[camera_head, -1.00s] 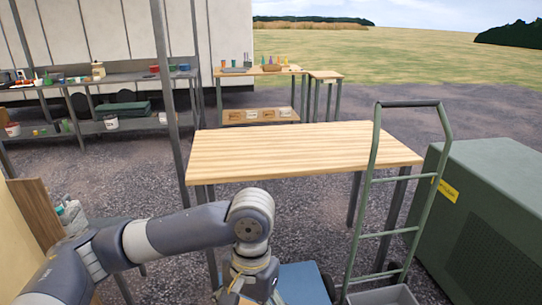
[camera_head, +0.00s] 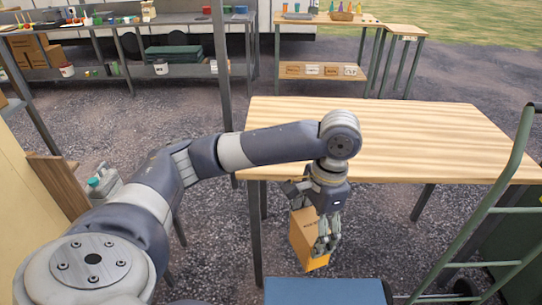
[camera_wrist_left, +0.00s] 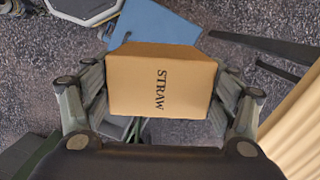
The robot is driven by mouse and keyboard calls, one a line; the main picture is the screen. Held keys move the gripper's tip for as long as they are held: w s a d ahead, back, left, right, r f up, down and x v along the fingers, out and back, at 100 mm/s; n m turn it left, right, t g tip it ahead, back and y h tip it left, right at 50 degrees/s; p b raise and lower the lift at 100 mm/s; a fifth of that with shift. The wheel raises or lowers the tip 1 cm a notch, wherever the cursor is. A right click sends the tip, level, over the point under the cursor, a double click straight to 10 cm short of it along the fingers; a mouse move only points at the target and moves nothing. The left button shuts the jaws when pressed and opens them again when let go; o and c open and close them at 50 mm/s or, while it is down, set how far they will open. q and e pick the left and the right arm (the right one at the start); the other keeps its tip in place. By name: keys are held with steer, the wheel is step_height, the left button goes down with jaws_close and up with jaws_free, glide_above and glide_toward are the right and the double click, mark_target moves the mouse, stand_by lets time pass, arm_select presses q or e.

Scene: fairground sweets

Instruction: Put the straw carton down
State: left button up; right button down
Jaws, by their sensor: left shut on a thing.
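The straw carton (camera_head: 303,236) is a tan-orange box held in my left gripper (camera_head: 326,236). In the left wrist view the carton (camera_wrist_left: 163,86) shows the word STRAW, and the fingers of my left gripper (camera_wrist_left: 160,103) are closed on its two sides. In the head view the carton hangs slightly tilted, in front of the near edge of the wooden table (camera_head: 420,125) and below its top. The table top is bare apart from my arm passing over it. My right gripper is not in view.
A blue flat surface (camera_head: 325,291) lies below the carton at the bottom. A green hand truck (camera_head: 492,207) stands at the right. Workbenches with a lower shelf (camera_head: 180,76) and a small side table (camera_head: 403,32) stand behind. A metal post (camera_head: 221,75) rises left of the table.

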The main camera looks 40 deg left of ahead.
arm_select(q)
steer(key=w+a+r+m+t+p, duration=0.1)
steer(key=w+a+r+m, duration=0.1)
steer(key=w+a+m, duration=0.55)
steer(key=w+a+r+m+t+p, duration=0.1)
steer(key=w+a+r+m, duration=0.15)
steer(key=a+m, duration=0.9)
steer(key=shift+n+y, duration=0.3)
steer(key=shift+n, duration=0.2)
steer(key=w+a+f+p, duration=0.1)
steer(key=w+a, duration=0.2)
steer(key=a, duration=0.1)
steer(key=w+a+f+p, duration=0.1)
steer(key=w+a+f, duration=0.1)
steer(key=w+a, duration=0.1)
steer(key=w+a+f+p, duration=0.1)
steer(key=w+a, duration=0.3)
steer(key=shift+w+a+f+p, duration=0.3)
steer(key=shift+f+p, duration=0.1)
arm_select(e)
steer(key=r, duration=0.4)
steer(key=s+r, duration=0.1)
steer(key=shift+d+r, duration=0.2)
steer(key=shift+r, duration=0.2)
arm_select(q)
steer(key=shift+f, duration=0.2)
steer(key=o, duration=1.2)
